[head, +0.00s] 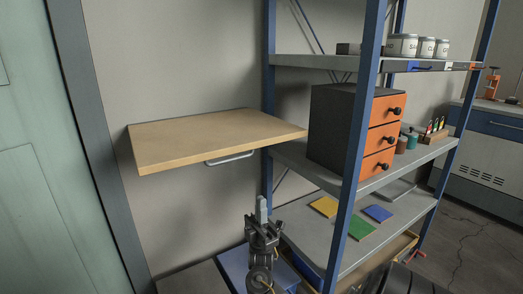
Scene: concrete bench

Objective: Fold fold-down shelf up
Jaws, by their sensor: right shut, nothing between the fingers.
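The fold-down shelf (205,137) is a light wooden board on the wall between a door frame and a metal rack. It stands out about level from the wall. A grey bar handle (230,158) shows under its front right edge. My right gripper (262,203) is below the shelf and a little right of the handle, pointing up. Its fingers are together and empty, apart from the shelf and the handle. My left gripper is not in the picture.
A blue-posted rack (361,140) stands close right of the shelf. It holds a dark cabinet with orange drawers (383,137), white canisters (402,46) and coloured pads (360,228). A green door (50,170) is at left. The wall space above the shelf is clear.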

